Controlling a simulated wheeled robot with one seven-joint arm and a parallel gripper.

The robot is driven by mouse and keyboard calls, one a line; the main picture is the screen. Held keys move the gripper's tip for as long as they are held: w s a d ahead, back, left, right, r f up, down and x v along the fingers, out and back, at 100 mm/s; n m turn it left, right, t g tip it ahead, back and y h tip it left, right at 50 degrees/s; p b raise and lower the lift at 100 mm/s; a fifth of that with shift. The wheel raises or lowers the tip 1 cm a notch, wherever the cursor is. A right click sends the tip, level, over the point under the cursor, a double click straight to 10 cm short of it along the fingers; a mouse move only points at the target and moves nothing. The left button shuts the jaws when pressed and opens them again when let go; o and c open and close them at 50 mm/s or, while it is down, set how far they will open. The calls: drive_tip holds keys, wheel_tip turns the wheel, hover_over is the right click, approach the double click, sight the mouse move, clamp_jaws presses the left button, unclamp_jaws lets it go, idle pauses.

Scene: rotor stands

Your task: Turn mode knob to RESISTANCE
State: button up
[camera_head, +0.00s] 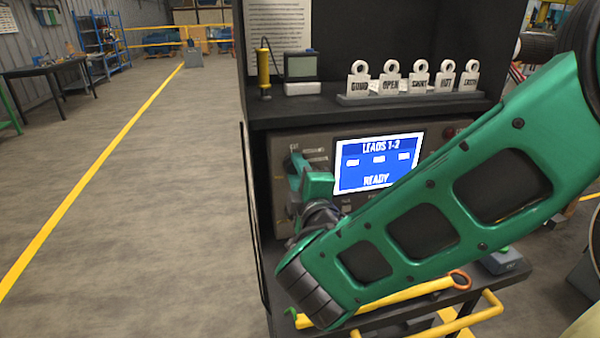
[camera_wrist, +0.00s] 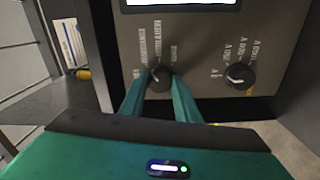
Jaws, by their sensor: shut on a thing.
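The mode knob (camera_wrist: 159,79) is a dark round knob on the tester's grey panel (camera_wrist: 200,55). In the wrist view my gripper (camera_wrist: 159,88) has its two green fingers on either side of this knob, shut on it. The printed labels around the knob are too small and turned to read surely. In the head view my gripper (camera_head: 300,170) is at the left part of the panel, and my arm hides the knob. The screen (camera_head: 376,162) reads "LEADS 1-2" and "READY".
A second knob (camera_wrist: 239,76) sits to the right on the panel. Above, a shelf carries a row of white tags (camera_head: 415,80), a small meter (camera_head: 301,68) and a yellow probe (camera_head: 264,70). A yellow tool (camera_head: 400,299) lies on the ledge below. Open floor lies left.

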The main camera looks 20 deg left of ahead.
drive_tip(key=shift+w+d+n, duration=0.25)
drive_tip(key=shift+d+n, duration=0.05)
drive_tip(key=shift+n, duration=0.5)
drive_tip(key=o, duration=1)
drive_tip(key=shift+w, duration=0.1)
drive_tip(key=shift+o, duration=0.2)
drive_tip(key=shift+s+a, duration=0.15)
drive_tip(key=shift+s, duration=0.05)
drive_tip(key=shift+s, duration=0.1)
drive_tip(key=v, duration=1)
drive_tip(key=shift+s, duration=0.15)
